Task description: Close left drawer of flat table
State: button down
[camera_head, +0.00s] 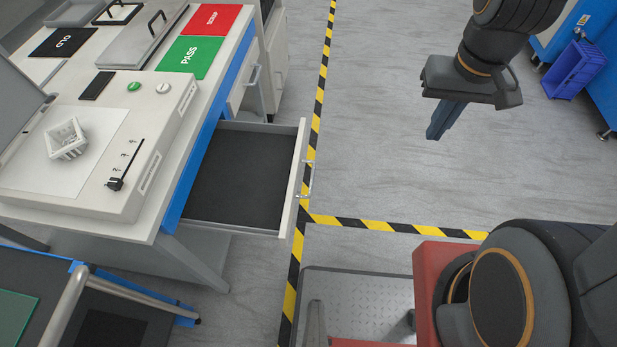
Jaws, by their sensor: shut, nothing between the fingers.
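The flat table (213,112) stands at the left with a light top and a blue front edge. One of its drawers (302,162) is pulled out towards the right and shows an empty dark bottom. Its metal handle (308,178) is on the outer face. A second drawer (240,88) farther back is shut, with its own handle. My gripper (434,134) hangs above the floor at the upper right, shut and empty, apart from the open drawer and well to its right.
On the table are a machine (118,205) with a white part (66,139), a green PASS mat (190,58) and a red mat (208,19). A cart (70,300) stands at the lower left. A blue crate (575,70) is at the far right. Grey floor between drawer and gripper is clear.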

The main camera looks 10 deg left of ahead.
aim_at(246, 180)
jog(key=k, duration=0.5)
jog(key=u, duration=1.65)
jog(key=i, duration=0.5)
